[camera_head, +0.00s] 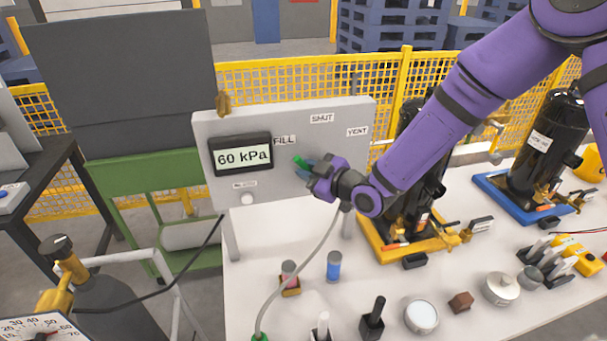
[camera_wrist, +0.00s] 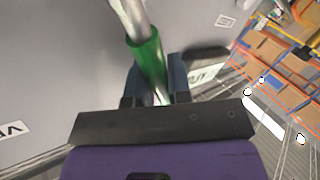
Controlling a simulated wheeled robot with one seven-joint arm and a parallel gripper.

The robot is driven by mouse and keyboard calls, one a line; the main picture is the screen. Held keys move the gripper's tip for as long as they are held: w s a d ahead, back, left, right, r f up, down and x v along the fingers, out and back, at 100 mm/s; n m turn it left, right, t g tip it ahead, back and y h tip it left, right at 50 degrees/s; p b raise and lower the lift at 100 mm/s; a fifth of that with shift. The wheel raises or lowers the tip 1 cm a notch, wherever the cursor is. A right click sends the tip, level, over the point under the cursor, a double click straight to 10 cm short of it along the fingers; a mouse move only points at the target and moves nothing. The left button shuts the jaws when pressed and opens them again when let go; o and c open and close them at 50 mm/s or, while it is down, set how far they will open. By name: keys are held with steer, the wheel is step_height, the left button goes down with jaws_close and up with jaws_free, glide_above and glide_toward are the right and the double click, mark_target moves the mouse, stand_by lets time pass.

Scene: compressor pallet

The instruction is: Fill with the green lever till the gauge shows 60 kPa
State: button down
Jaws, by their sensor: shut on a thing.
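The gauge (camera_head: 243,156) on the grey panel (camera_head: 215,190) reads 60 kPa. The green lever (camera_head: 300,162) sticks out of the panel to the right of the gauge, close to the FILL label (camera_head: 285,141). My gripper (camera_head: 311,170) is shut on the lever's green handle, which also shows between the dark fingers in the wrist view (camera_wrist: 148,65). The SHUT label (camera_head: 321,118) and VENT label (camera_head: 357,131) are higher on the panel, to the right. My gripper hides the lever's lower part in the head view.
A white bench (camera_head: 300,240) carries the panel. A black compressor (camera_head: 545,140) stands in a blue tray at right; another is partly behind my arm. A grey hose (camera_head: 317,250) runs down in front of the panel. Several small parts stand along the bench front.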

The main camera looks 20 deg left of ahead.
steer(key=d+m+y, duration=0.1)
steer(key=w+d+r+m+y, duration=0.1)
steer(key=shift+w+m+t, duration=0.1)
steer(key=shift+m+t, duration=0.2)
steer(key=shift+m, duration=0.1)
steer(key=shift+w+d+r+m+t+y, duration=0.1)
steer(key=shift+w+d+m+t+y, duration=0.25)
steer(key=shift+m, duration=0.4)
steer(key=shift+w+d+r+m+t+y, duration=0.15)
steer(key=shift+d+m+t+y, duration=0.3)
steer(key=shift+m, duration=0.3)
steer(key=shift+d, duration=0.1)
steer(key=c, duration=1.1)
jaws_free()
steer(key=shift+o, duration=0.2)
steer(key=v, duration=1)
steer(key=shift+d, duration=0.4)
steer(key=shift+f, duration=0.1)
